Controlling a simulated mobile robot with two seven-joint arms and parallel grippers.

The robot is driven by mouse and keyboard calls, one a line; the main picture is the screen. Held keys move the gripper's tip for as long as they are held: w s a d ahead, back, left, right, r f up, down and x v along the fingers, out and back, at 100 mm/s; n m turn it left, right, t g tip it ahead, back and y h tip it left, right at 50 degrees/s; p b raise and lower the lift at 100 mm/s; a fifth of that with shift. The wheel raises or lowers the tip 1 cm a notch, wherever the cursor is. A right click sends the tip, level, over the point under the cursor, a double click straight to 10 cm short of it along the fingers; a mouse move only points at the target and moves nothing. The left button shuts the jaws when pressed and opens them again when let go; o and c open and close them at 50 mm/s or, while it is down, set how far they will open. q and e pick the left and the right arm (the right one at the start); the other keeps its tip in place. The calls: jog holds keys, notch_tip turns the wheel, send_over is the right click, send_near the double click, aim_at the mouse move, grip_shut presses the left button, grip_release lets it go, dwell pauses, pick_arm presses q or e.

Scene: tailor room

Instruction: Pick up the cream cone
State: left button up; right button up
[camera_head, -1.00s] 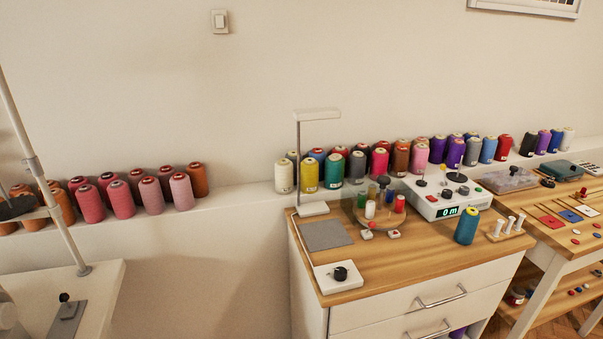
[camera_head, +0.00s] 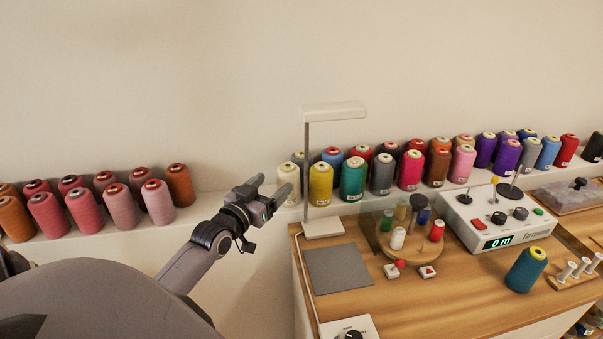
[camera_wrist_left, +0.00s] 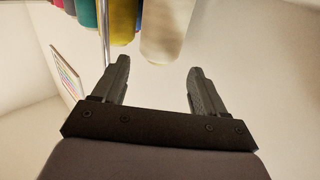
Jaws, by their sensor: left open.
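The cream cone (camera_head: 289,172) stands upright on the wall ledge, at the left end of the right-hand row of thread cones. My left gripper (camera_head: 271,188) is open and empty, just left of the cream cone in the head view; its fingers overlap the cone's lower left edge. In the left wrist view the cream cone (camera_wrist_left: 167,32) shows upside down at the top, beyond and between the open fingertips (camera_wrist_left: 158,68). A yellow cone (camera_head: 320,183) stands directly right of it. My right gripper is not in view.
A white lamp (camera_head: 306,175) stands on the wooden cabinet top (camera_head: 390,301), its post close to the right of the cream cone. More cones, including a teal one (camera_head: 353,181), line the ledge to the right. Pink cones (camera_head: 120,207) stand left, with bare ledge between the groups.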

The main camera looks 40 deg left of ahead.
aim_at(282, 175)
pick_arm(q)
jog(key=shift+w+a+r, duration=0.1)
jog(key=shift+w+a, duration=0.05)
jog(key=shift+w, duration=0.75)
jog(key=shift+w+a+r, duration=0.1)
jog(key=shift+w, duration=0.75)
jog(key=shift+w+a, duration=0.2)
jog(key=shift+w, duration=0.95)
jog(key=shift+w+a, duration=0.2)
jog(key=shift+w, duration=0.9)
jog(key=c, duration=0.8)
jog(key=shift+c, duration=0.2)
